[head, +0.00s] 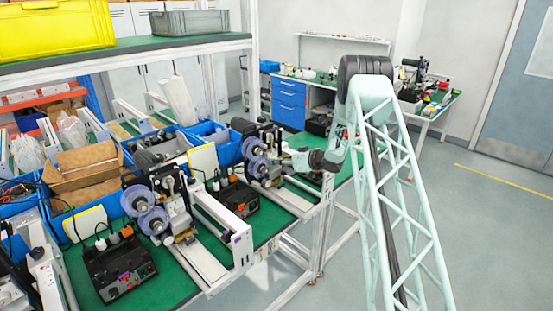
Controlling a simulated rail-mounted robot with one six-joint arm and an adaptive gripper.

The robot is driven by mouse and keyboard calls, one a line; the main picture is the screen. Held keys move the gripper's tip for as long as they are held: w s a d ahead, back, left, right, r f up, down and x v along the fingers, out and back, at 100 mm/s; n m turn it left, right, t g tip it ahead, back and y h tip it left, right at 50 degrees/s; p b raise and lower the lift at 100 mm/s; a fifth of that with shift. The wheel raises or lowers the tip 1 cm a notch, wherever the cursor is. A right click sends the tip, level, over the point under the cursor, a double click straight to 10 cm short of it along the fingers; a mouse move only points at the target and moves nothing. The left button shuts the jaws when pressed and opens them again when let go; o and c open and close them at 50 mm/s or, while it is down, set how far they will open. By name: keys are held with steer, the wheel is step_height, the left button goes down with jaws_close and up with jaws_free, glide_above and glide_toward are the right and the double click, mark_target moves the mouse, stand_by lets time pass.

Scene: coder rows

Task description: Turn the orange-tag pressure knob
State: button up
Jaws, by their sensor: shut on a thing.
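My gripper (287,160) reaches in from the right, at the right side of the far coder (262,168). It is shut on a small part there, which I take to be the pressure knob. The knob itself is too small and too covered by the gripper to make out. I cannot see an orange tag on the far coder. The near coder (160,205) has two purple-grey reels and a small purple tag (236,241) on its white rail end; my gripper is apart from it.
The coders stand on a green bench (185,272) with black control boxes (120,268) and (236,203) beside them. Blue bins (212,135) and a cardboard box (88,162) line the back. A shelf with a yellow crate (55,28) hangs above. Open floor (470,220) lies right.

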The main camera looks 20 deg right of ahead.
steer(key=shift+p, duration=0.3)
stand_by(0.4)
steer(key=o, duration=0.9)
steer(key=shift+s+d+r, duration=0.1)
steer(key=shift+s, duration=0.05)
steer(key=shift+v, duration=3.85)
steer(key=shift+d+r, duration=0.1)
